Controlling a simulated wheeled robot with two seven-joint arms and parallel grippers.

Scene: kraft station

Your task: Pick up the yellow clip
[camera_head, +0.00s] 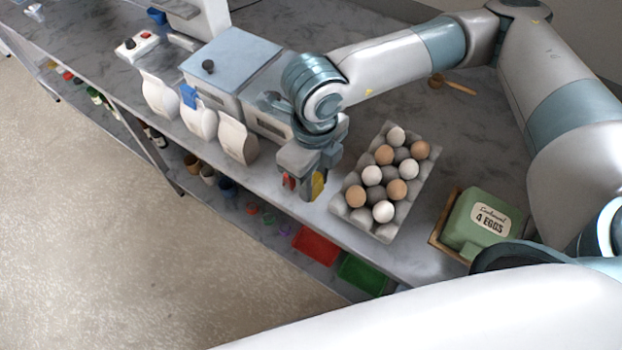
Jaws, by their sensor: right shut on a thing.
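The yellow clip (319,184) shows at the fingertips of my right gripper (308,190), at the front edge of the counter, left of the egg tray. My right gripper points down and is shut on the yellow clip; the fingers hide part of it. I cannot tell whether the clip still touches the counter. A small red thing (288,181), perhaps another clip, shows just left of the fingers. My left gripper is not in view.
A grey egg tray (391,223) with brown and white eggs stands close right of the gripper. A green egg carton (480,222) sits further right. White bags (237,138), one with a blue clip (189,96), and a blue-topped box (232,62) stand left. A wooden spoon (455,85) lies behind.

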